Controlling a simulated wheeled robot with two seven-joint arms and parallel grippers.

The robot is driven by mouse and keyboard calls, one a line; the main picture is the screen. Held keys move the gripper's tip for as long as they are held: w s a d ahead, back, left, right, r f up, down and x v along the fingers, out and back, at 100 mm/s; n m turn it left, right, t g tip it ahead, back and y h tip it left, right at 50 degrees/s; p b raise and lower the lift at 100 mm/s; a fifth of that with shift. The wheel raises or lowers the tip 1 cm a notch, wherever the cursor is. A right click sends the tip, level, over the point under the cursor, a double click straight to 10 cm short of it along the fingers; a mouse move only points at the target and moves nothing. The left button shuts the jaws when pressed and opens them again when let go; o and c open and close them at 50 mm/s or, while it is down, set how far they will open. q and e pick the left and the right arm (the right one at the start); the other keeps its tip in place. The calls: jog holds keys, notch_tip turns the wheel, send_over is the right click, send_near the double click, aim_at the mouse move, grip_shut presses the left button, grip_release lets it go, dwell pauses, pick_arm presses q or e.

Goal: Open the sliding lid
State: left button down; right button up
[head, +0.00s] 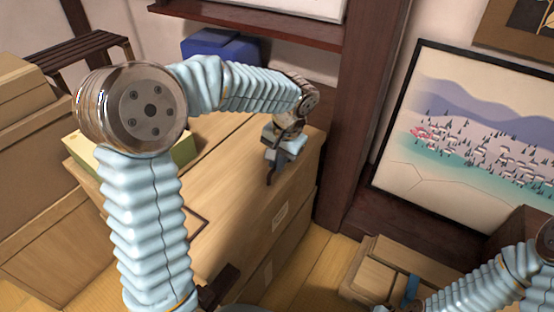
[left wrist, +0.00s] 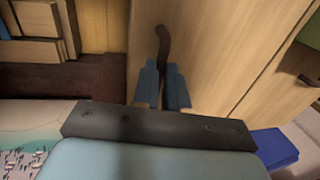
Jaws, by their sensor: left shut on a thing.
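A large light-wood chest (head: 240,200) stands below me, and its wooden top panel also fills much of the left wrist view (left wrist: 215,60). A dark, slim handle (head: 269,179) sticks out from between the fingers of my left gripper (head: 280,150) near the chest's far right end. In the left wrist view, the two blue fingers of that gripper (left wrist: 163,88) are closed on both sides of the handle (left wrist: 163,42). The fingers hide the handle's lower part. I cannot tell how far the lid is open. My right gripper is out of view.
A second dark handle (head: 190,228) lies nearer on the chest's top. A yellow-green box (head: 184,152) and a blue box (head: 222,46) stand behind my left arm. A dark wooden post (head: 361,110) rises close to the chest's right end. Small wooden boxes (head: 372,271) stand at lower right.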

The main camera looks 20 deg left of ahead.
pick_arm(q)
jog(key=s+d, duration=0.2)
jog(key=d, duration=1.8)
jog(key=shift+s+p, duration=0.3)
jog(key=shift+s, duration=0.1)
jog(key=c, duration=1.2)
grip_release()
jog(key=shift+o, duration=0.2)
notch_tip(320, 180, up, 14)
jog(key=d+p, duration=0.1)
jog(key=d, duration=0.1)
jog(key=shift+s+d+f+p, duration=0.2)
jog(key=shift+d+p, duration=0.15)
